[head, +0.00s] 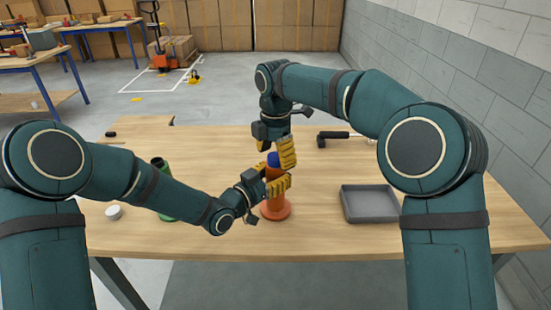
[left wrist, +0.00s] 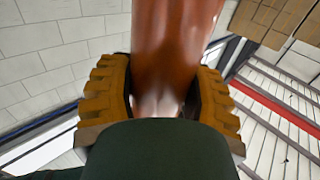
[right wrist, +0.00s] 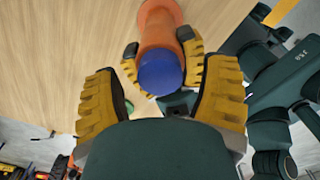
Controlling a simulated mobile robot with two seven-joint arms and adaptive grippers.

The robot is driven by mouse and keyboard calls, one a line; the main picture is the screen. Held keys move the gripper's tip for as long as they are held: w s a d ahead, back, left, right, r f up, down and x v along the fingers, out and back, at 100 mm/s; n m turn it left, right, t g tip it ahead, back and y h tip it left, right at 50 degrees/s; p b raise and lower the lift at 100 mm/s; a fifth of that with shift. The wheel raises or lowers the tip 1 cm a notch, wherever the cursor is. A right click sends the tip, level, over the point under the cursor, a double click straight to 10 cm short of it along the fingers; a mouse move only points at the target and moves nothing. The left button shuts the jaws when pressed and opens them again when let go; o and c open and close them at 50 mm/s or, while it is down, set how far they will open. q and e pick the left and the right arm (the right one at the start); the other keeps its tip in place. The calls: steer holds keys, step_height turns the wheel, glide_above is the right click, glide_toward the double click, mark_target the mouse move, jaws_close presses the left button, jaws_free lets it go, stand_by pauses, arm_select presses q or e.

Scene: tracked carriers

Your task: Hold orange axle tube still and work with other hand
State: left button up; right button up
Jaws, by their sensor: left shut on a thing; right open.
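The orange axle tube (head: 275,207) stands upright on the wooden table on a wide round base, with a blue cap (head: 273,159) on its top end. My left gripper (head: 277,186) is shut on the tube's upper part; its yellow fingers lie on both sides of the tube (left wrist: 170,50) in the left wrist view. My right gripper (head: 283,152) is above the tube, pointing down, with its fingers at the height of the cap. In the right wrist view the blue cap (right wrist: 160,73) shows between the open fingers (right wrist: 162,100), apart from both.
A grey tray (head: 369,220) lies right of the tube. A green cylinder (head: 160,165), partly behind my left arm, and a white round piece (head: 114,212) are at the left. A black-headed hammer-like tool (head: 335,136) lies at the back. The table's front middle is clear.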

steer(key=m, duration=1.2)
steer(key=shift+m, duration=0.3)
jaws_close()
steer(key=n, duration=0.7)
steer(key=shift+f+n, duration=0.1)
steer(key=shift+n, duration=1.3)
